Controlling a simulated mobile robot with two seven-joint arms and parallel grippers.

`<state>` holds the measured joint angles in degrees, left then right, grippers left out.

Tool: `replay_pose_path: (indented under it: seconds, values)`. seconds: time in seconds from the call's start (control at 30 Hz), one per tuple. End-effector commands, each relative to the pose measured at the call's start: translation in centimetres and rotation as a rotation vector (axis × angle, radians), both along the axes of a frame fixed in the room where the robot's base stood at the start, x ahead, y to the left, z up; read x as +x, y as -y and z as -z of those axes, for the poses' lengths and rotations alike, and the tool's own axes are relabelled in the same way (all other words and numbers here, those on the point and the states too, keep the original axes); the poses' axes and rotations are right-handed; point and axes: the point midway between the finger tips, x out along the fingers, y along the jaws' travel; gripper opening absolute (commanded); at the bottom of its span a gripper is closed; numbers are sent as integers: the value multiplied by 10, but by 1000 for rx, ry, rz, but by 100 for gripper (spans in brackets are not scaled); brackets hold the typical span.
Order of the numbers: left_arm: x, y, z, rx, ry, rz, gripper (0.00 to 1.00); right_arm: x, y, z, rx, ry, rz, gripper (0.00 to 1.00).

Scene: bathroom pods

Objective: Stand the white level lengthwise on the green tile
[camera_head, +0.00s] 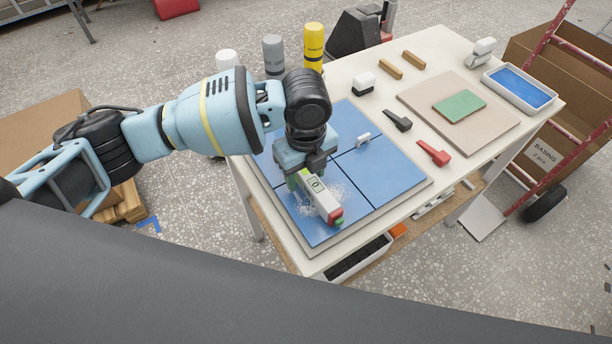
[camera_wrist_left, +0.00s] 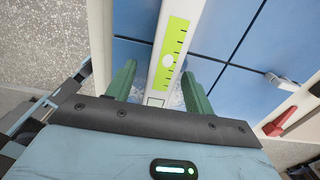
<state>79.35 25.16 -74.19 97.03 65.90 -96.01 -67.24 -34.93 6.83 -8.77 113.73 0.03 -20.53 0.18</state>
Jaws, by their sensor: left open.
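The white level (camera_head: 325,199), with a small display and a red end, is at the near part of the blue tiled panel (camera_head: 384,187). In the left wrist view the level (camera_wrist_left: 178,52) shows a lime scale strip and runs between my green fingers. My left gripper (camera_head: 305,178) is open, with one finger on each side of the level and a gap visible beside it. The green tile (camera_head: 459,105) lies flat on a beige board (camera_head: 415,96) at the right of the table, with nothing on it. The level's far end is partly hidden by my gripper. My right gripper is not in view.
A red-handled tool (camera_head: 434,153) and a black one (camera_head: 398,121) lie between the panel and the board. Yellow (camera_head: 313,45) and grey (camera_head: 273,55) bottles stand behind my arm.

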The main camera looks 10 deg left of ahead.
Motion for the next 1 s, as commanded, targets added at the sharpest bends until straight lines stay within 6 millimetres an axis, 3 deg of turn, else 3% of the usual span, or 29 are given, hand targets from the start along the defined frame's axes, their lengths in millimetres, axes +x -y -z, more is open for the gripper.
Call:
replay_pose_path:
  seconds: [0.27, 0.63, 1.0]
  values:
    - [0, 0, 2, 1, 1, 0, 50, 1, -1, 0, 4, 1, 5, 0]
    - [0, 0, 1, 0, 1, 0, 2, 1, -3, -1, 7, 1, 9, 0]
    - [1, 1, -3, -1, 3, 0, 0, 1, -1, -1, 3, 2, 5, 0]
